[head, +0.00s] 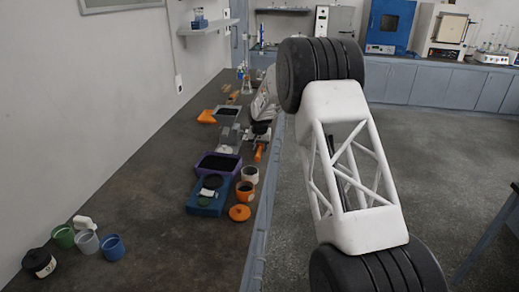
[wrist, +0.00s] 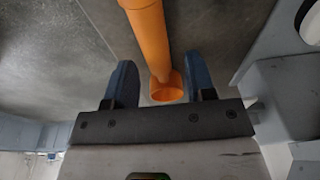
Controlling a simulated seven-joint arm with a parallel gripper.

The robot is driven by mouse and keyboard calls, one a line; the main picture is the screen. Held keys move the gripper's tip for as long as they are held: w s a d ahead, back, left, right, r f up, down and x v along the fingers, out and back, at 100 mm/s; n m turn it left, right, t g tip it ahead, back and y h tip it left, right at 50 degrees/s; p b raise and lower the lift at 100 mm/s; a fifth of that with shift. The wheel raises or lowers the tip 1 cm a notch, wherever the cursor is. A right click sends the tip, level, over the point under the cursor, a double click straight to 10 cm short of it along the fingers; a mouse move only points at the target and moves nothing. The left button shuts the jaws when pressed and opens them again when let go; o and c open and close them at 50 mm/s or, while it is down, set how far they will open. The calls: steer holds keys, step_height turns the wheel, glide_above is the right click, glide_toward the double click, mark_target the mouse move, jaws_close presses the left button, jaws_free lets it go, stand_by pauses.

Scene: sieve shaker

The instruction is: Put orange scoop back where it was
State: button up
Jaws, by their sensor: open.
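The orange scoop (wrist: 150,38) shows in the wrist view as a long orange shaft with a round, hollow end close to the gripper body. My gripper (wrist: 162,68) is open, with one blue-grey finger on each side of the scoop. A gap shows between the scoop and each finger. In the head view a small orange piece, seemingly the scoop (head: 259,152), shows at the bench's right edge, just below my gripper (head: 259,138). The scoop's far end is cut off in the wrist view, and I cannot tell what supports it.
A purple tray (head: 236,170) with dark contents, a blue block (head: 193,205), an orange cup (head: 245,191) and an orange lid (head: 239,212) stand nearer on the bench (head: 150,187). Several cups stand at the near left. The bench's left middle is clear.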

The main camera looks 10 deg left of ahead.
mark_target(260, 151)
step_height(260, 151, up, 11)
steer(key=s, duration=0.2)
steer(key=shift+d+r, duration=0.15)
steer(key=shift+d, duration=0.05)
stand_by(0.8)
steer(key=s+d+r, duration=0.6)
steer(key=s+d, duration=0.2)
steer(key=s, duration=0.2)
steer(key=s+d+r, duration=0.7)
steer(key=s, duration=0.3)
steer(key=s+d+r, duration=0.6)
steer(key=s+d, duration=0.2)
steer(key=s, duration=0.2)
steer(key=s+d+f, duration=0.2)
steer(key=s+d, duration=0.2)
steer(key=s, duration=0.9)
steer(key=s+d+f, duration=0.2)
steer(key=s+d, duration=0.2)
steer(key=s, duration=0.9)
steer(key=s+d+f, duration=0.2)
steer(key=s+d, duration=0.2)
steer(key=s, duration=0.9)
steer(key=shift+f+t+h, duration=0.2)
steer(key=shift+t+h, duration=0.1)
